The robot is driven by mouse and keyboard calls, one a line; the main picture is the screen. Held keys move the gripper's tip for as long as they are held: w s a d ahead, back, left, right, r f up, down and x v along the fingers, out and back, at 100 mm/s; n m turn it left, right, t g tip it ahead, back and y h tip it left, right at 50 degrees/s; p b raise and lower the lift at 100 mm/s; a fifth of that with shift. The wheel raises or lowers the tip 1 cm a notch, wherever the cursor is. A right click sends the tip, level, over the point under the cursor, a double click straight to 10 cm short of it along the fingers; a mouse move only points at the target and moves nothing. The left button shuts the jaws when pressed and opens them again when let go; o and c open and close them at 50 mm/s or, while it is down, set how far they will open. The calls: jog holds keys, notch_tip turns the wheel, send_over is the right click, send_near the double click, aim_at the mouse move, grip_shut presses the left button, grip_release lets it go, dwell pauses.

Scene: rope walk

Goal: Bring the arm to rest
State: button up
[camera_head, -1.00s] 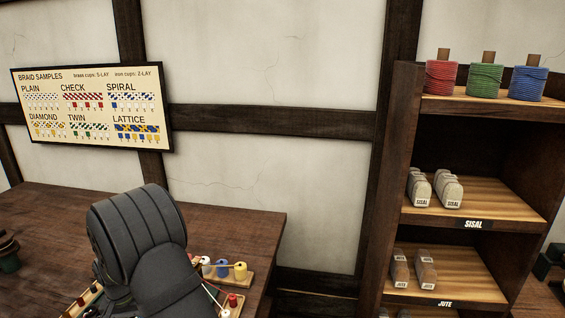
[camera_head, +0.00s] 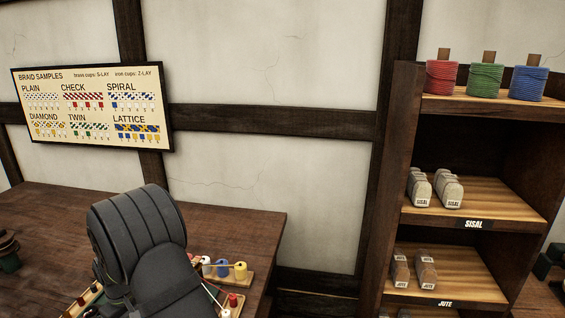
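My arm (camera_head: 140,245) shows as a dark grey, ribbed link rising over the wooden table at the lower left. My gripper is not in view; the arm runs out of the bottom of the frame. The arm hides part of the table behind it.
On the table (camera_head: 235,222), a wooden rack of bobbins (camera_head: 240,270) stands close right of my arm, with thin cords. A rack (camera_head: 85,300) lies left. A dark green object (camera_head: 9,252) is at the left edge. A shelf (camera_head: 400,160) with spools (camera_head: 486,82) stands right.

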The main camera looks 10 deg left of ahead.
jog(key=shift+n, duration=0.6)
jog(key=m, duration=0.4)
jog(key=shift+m, duration=0.4)
jog(key=m, duration=0.4)
jog(key=shift+m, duration=0.3)
dwell(0.5)
